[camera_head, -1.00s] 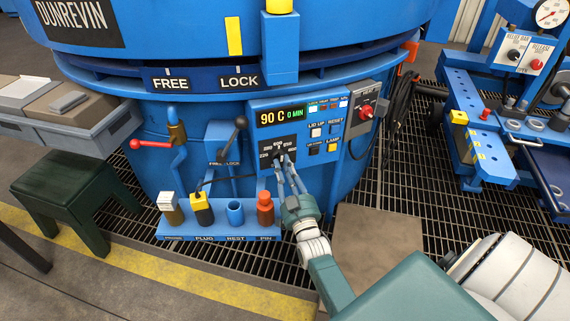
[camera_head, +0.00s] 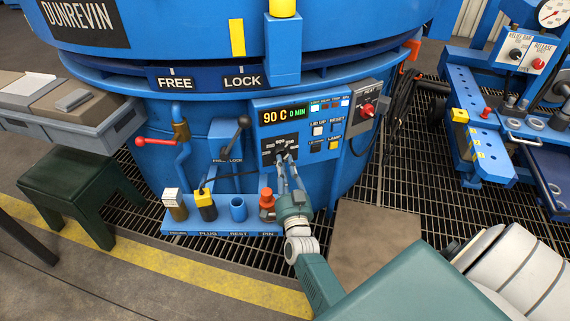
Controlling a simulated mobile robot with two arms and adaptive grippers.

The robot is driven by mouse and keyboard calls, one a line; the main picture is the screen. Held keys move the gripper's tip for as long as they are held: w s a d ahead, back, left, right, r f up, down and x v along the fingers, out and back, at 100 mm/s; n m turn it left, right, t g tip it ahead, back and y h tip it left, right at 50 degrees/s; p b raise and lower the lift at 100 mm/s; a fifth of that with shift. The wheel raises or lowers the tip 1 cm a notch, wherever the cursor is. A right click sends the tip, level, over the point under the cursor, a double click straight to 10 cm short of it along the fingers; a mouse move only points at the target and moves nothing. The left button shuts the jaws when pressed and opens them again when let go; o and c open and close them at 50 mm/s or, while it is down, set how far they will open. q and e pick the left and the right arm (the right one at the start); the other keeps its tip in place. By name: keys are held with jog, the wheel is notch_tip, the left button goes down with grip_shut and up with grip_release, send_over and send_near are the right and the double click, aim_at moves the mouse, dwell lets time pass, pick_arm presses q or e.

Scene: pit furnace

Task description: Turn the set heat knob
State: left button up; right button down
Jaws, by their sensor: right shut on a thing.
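The set heat knob sits on the dark dial plate (camera_head: 281,147) on the front of the blue furnace (camera_head: 225,135), below the display (camera_head: 283,115) that reads 90 C and 0 MIN. My right gripper (camera_head: 284,158) is shut on the knob, and its fingers hide most of it. The dial's scale numbers show above the fingertips, but are too small to read surely. My left gripper is not in view.
Buttons (camera_head: 334,145) and a red switch (camera_head: 368,109) lie right of the dial. A blue rack (camera_head: 222,228) with several plugs stands below left.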

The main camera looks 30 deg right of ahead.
jog(key=shift+f, duration=0.2)
jog(key=c, duration=1.7)
grip_release()
jog(key=shift+o, duration=0.3)
jog(key=shift+r, duration=0.1)
jog(key=shift+s, duration=0.1)
jog(key=v, duration=0.7)
jog(key=shift+s+a, duration=0.15)
